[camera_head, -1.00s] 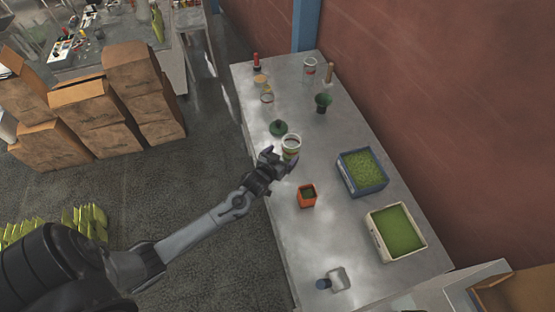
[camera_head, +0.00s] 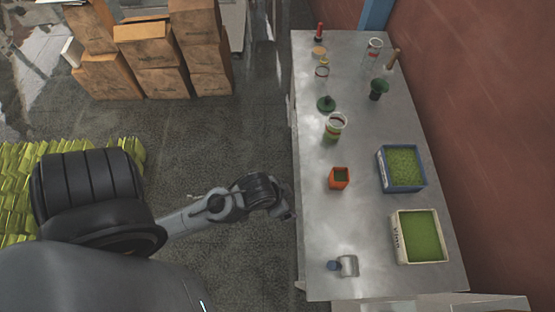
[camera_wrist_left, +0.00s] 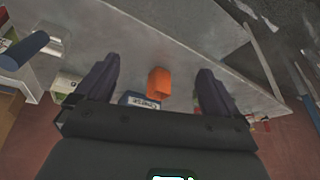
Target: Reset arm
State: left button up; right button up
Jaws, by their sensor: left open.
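My left gripper (camera_head: 287,207) is just off the left edge of the metal table (camera_head: 318,215) in the head view. In the left wrist view its two dark fingers (camera_wrist_left: 157,85) are apart with nothing held between them. An orange box (camera_head: 340,179) with green contents stands on the table, right of and a little beyond the gripper. It also shows between the fingers in the wrist view (camera_wrist_left: 159,82), farther off. A glass jar (camera_head: 335,127) with green contents stands on the table behind the orange box. My right gripper is in no view.
A blue tray (camera_head: 382,160) and a white tray (camera_head: 399,240) of green material lie at the table's right side. A scoop-like item (camera_head: 348,266) lies at the near end. Cardboard boxes (camera_head: 148,50) stand at the back left.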

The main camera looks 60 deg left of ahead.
pick_arm(q)
jog(key=shift+s+d+r+g, duration=0.2)
jog(key=shift+s+r, duration=0.1)
jog(key=shift+s, duration=0.3)
jog(key=shift+s+d+r+g, duration=0.1)
jog(key=shift+s+r+g, duration=0.15)
jog(key=shift+s, duration=0.35)
jog(key=shift+r, duration=0.1)
notch_tip(320, 180, up, 10)
jog(key=p, duration=1)
